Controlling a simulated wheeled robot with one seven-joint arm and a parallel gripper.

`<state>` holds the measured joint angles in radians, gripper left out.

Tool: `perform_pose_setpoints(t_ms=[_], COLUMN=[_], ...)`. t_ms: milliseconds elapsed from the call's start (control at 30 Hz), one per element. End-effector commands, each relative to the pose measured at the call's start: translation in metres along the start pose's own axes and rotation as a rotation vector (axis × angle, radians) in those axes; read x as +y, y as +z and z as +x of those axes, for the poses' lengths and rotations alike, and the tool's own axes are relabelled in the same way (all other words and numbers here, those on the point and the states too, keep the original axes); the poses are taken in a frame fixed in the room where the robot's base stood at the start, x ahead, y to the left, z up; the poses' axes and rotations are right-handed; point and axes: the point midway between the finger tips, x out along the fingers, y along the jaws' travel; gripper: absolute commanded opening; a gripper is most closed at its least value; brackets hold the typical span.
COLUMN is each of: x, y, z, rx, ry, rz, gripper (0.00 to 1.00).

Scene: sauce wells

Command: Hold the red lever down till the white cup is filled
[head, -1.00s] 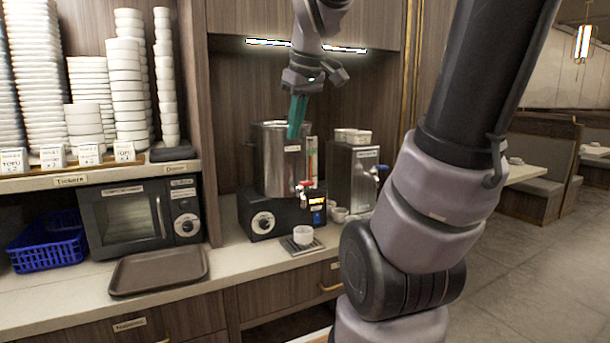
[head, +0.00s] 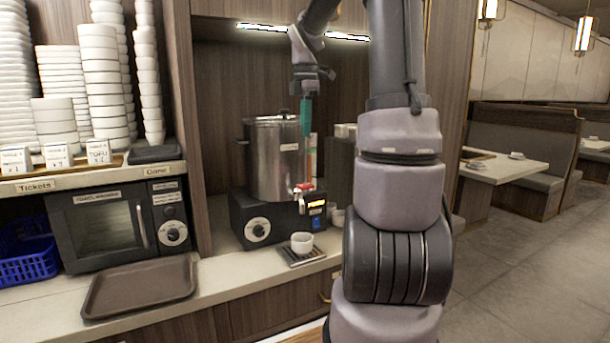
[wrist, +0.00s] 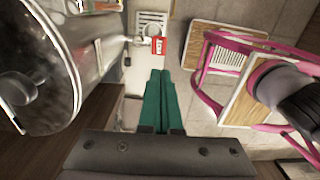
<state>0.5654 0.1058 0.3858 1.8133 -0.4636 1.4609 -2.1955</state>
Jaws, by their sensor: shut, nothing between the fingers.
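The red lever (head: 304,186) sits on the tap at the front of a steel urn (head: 275,160). In the wrist view its red labelled top (wrist: 158,45) lies just beyond my fingertips. The white cup (head: 302,243) stands upright on a dark drip tray (head: 303,257) below the tap; how full it is cannot be seen. My gripper (head: 305,133) has teal fingers pointing down, shut and empty, above the lever with a gap between. The fingers also show together in the wrist view (wrist: 160,74).
A microwave (head: 118,228) and a brown tray (head: 140,286) are to the left on the counter (head: 225,268). A second dispenser (head: 340,172) right of the urn is mostly hidden behind my arm. Stacked white bowls (head: 105,85) fill the upper left shelf.

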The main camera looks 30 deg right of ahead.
Motion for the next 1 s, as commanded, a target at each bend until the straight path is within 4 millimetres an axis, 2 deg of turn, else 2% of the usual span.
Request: perform_pose_setpoints(t_ms=[233, 367, 800, 1000], x=[0.000, 0.000, -0.001, 0.000], y=[-0.001, 0.000, -0.001, -0.001], z=[0.002, 0.013, 0.103, 0.130], rx=[0.000, 0.001, 0.002, 0.001], ry=[0.000, -0.002, -0.003, -0.001], rz=[0.001, 0.001, 0.001, 0.002], gripper=[0.00, 0.00, 0.00, 0.00])
